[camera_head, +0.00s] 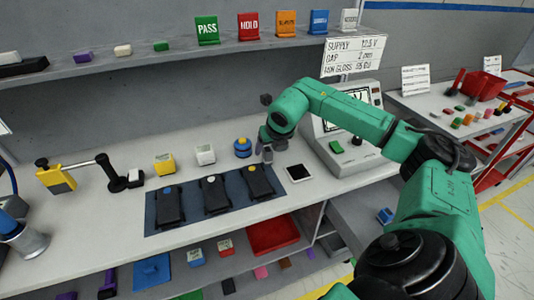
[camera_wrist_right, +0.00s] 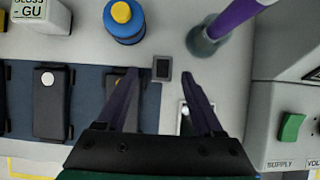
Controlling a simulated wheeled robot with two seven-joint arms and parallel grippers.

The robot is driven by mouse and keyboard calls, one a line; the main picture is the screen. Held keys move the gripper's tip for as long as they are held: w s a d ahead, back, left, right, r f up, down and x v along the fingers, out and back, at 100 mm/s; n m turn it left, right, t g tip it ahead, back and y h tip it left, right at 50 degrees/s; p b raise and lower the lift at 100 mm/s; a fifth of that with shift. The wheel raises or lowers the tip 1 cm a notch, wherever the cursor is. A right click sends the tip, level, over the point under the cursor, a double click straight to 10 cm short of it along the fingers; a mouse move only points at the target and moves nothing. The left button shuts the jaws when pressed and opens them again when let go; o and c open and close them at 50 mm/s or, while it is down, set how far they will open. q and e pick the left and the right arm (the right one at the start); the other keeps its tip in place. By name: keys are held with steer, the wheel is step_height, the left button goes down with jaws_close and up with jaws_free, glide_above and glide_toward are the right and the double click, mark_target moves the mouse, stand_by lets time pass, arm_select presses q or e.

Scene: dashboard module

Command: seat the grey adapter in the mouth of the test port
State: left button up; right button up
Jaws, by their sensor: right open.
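My right gripper (camera_head: 267,155) is over the bench to the right of the dark modules; in the right wrist view its two fingers (camera_wrist_right: 161,76) are apart with nothing between the tips. A small grey square piece with a dark centre (camera_wrist_right: 162,68), which looks like the grey adapter, sits on the bench just beyond the fingertips. A dark square with a pale frame (camera_head: 298,172) lies on the bench right of the gripper, and its pale edge shows between the fingers (camera_wrist_right: 184,110). I cannot tell for sure whether this is the test port. My left gripper is not visible.
A purple rod in a grey round base (camera_wrist_right: 203,41) stands close beyond the right finger. A blue pot with a yellow top (camera_wrist_right: 124,20) is at the left. Dark modules (camera_head: 214,195) lie on a blue mat. The supply unit (camera_head: 350,150) stands to the right.

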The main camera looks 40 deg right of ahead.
steer(key=p+x, duration=0.1)
steer(key=x, duration=0.3)
steer(key=shift+d+f+p, duration=0.1)
steer(key=shift+d+p, duration=0.05)
steer(key=shift+p, duration=0.15)
steer(key=shift+f, duration=0.2)
jaws_close()
steer(key=shift+r, duration=0.55)
step_height(320, 180, up, 10)
steer(key=shift+w+f+b, duration=0.15)
steer(key=shift+b, duration=0.65)
step_height(320, 180, up, 9)
glide_above(267, 150)
steer(key=shift+d+p, duration=0.1)
steer(key=shift+p, duration=0.3)
